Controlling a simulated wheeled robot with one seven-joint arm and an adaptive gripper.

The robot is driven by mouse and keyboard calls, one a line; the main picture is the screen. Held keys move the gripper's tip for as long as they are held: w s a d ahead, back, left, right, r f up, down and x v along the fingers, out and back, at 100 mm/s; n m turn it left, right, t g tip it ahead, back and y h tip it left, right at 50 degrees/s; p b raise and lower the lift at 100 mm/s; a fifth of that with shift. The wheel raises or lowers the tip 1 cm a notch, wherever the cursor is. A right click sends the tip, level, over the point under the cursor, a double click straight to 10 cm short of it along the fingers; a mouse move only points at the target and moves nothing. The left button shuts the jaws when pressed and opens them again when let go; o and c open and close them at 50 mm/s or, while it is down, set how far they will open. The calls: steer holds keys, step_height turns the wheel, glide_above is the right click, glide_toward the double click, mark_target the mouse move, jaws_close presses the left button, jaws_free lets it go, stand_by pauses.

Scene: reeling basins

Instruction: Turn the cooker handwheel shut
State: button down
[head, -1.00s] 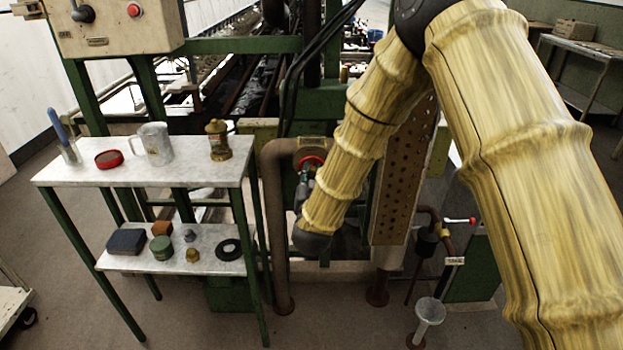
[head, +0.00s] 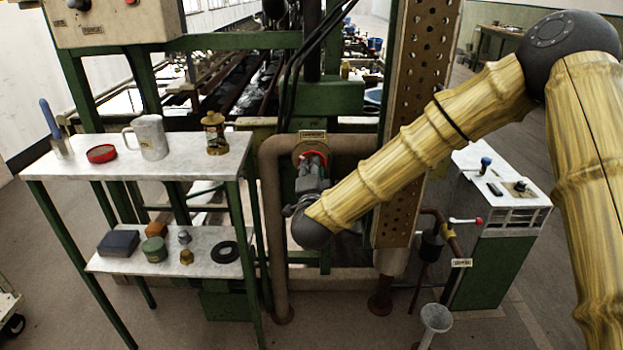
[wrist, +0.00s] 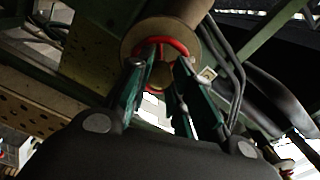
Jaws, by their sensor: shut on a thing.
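The red cooker handwheel (head: 313,156) faces me on the end of the brown pipe, below a small label plate. In the wrist view the red rim of the handwheel (wrist: 172,43) shows in front of a round pale flange. My gripper (head: 314,172) is at the wheel, its green fingers reaching up to the rim. In the wrist view my gripper (wrist: 160,66) has its fingertips on the rim and is shut on it. The gripper and wrist hide the lower part of the wheel in the head view.
A side table (head: 188,168) with a mug (head: 152,138), a red tin (head: 101,153) and a brass lamp (head: 215,134) stands left. A perforated column (head: 418,80) rises right of the wheel. A green cabinet (head: 490,265) and a funnel (head: 435,318) stand further right.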

steer(key=m+b, duration=0.7)
steer(key=m, duration=0.4)
steer(key=shift+f+b, duration=0.1)
steer(key=shift+b, duration=0.3)
steer(key=c, duration=1.4)
jaws_free()
steer(key=shift+o, duration=0.2)
steer(key=shift+s, duration=0.1)
steer(key=s, duration=0.6)
steer(key=shift+s, duration=0.4)
